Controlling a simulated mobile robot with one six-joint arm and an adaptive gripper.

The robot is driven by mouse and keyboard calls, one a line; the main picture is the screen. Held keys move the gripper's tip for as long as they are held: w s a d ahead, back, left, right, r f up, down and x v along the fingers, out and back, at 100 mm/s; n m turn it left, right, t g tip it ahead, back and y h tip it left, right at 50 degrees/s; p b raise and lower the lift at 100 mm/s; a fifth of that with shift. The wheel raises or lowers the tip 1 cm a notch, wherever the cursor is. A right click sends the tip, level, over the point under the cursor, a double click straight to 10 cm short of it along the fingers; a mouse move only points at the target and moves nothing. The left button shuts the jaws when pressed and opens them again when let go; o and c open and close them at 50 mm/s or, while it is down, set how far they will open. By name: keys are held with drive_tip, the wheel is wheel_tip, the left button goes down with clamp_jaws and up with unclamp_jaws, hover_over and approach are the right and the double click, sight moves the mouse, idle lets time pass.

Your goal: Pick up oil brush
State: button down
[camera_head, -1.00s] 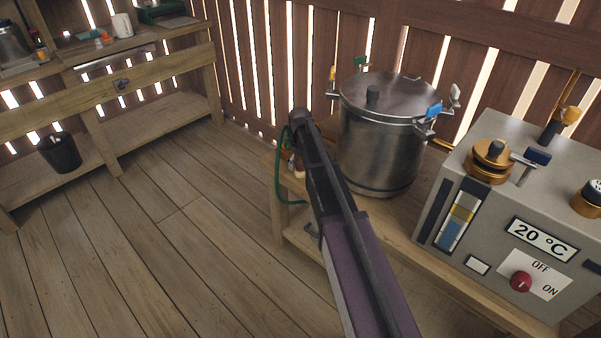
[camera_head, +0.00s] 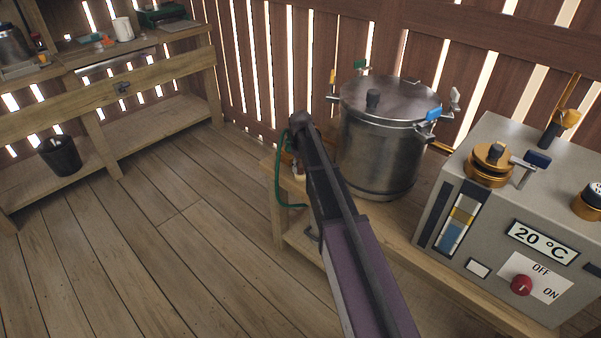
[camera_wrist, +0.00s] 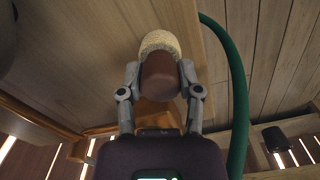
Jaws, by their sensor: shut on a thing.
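The oil brush (camera_wrist: 160,72) shows in the wrist view, with a brown rounded body and a pale, cream bristle-like end. My gripper (camera_wrist: 160,88) is shut on its brown part, one grey finger on each side. In the head view my arm hides most of the gripper and brush. Only a small part near the bench edge shows beside the green hose (camera_head: 278,185), left of the steel pot.
A lidded steel pot (camera_head: 380,150) stands on the wooden bench, right of my arm. A grey control box (camera_head: 480,225) reading 20 °C is farther right. The green hose also runs close beside my gripper in the wrist view (camera_wrist: 236,90). A black bucket (camera_head: 60,156) stands on the left shelf.

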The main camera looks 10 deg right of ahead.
drive_tip(key=shift+r, duration=0.2)
wheel_tip(320, 180, up, 4)
drive_tip(key=p, duration=0.4)
drive_tip(key=shift+f, duration=0.1)
drive_tip(key=s+d, duration=0.2)
drive_tip(key=s, duration=0.5)
drive_tip(key=s+d+p, duration=0.1)
drive_tip(key=s+d, duration=0.2)
drive_tip(key=s, duration=0.5)
drive_tip(key=shift+d+r, duration=0.35)
drive_tip(key=shift+r, duration=0.05)
drive_tip(key=c, duration=1)
unclamp_jaws()
drive_tip(key=shift+c, duration=1.4)
